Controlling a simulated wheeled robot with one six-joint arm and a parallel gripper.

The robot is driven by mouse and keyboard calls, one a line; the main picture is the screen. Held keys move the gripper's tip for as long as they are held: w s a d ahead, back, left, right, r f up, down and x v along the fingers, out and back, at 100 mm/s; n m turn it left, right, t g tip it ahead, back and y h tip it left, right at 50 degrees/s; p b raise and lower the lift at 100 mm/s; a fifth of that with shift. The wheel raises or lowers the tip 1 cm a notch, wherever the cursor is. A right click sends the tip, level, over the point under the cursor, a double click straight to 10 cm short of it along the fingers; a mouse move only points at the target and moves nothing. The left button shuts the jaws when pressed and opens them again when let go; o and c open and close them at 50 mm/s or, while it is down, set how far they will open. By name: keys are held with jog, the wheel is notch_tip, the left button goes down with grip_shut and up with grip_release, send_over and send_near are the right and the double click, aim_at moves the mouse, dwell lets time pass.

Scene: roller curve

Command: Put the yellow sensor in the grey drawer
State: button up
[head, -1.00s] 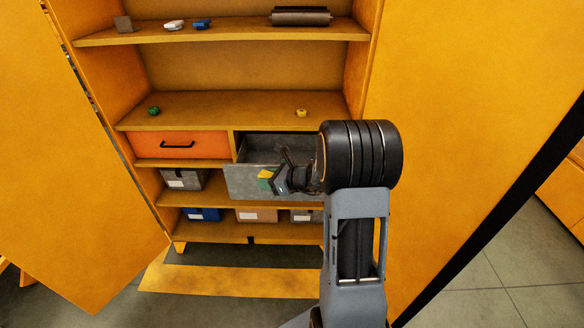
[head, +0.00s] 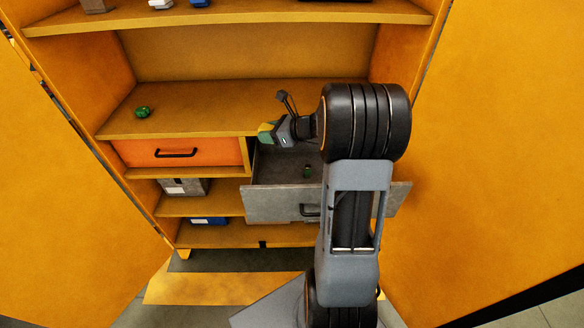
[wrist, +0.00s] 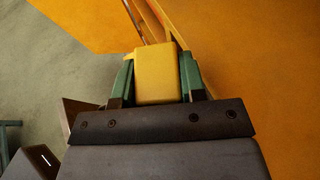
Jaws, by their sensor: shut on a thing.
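The yellow sensor (wrist: 156,74) is a small yellow block between the two green fingers of my gripper (wrist: 155,84) in the wrist view. In the head view my gripper (head: 268,134) is shut on the yellow sensor (head: 265,127), at the left of my arm. It appears at the upper left of the grey drawer, level in the picture with the shelf's front edge; its exact height is hard to tell. The grey drawer (head: 272,205) is pulled out, its inside open to view. A small dark green object (head: 307,172) lies in it. My arm hides the drawer's right part.
An orange drawer (head: 178,153) is shut to the left of the grey one. A green item (head: 143,112) sits on the shelf (head: 205,118) above. Bins (head: 184,187) stand on the lower shelves. Open cabinet doors (head: 500,150) flank both sides.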

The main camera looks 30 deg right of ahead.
aim_at(273, 179)
notch_tip(273, 179, down, 17)
jog(key=shift+d+r+b, duration=0.1)
jog(key=shift+r+b, duration=0.05)
jog(key=shift+b, duration=0.2)
dwell(0.3)
jog(key=shift+f+b, duration=0.65)
jog(key=shift+b, duration=0.05)
jog(key=o, duration=0.9)
jog(key=shift+r, duration=0.2)
jog(key=shift+r+p, duration=0.3)
jog(key=shift+p, duration=0.2)
jog(key=p+v, duration=0.1)
jog(key=v, duration=0.3)
jog(key=p+v, duration=0.2)
jog(key=v, duration=0.2)
jog(key=p+v, duration=0.1)
jog(key=v, duration=0.3)
jog(key=shift+r, duration=0.3)
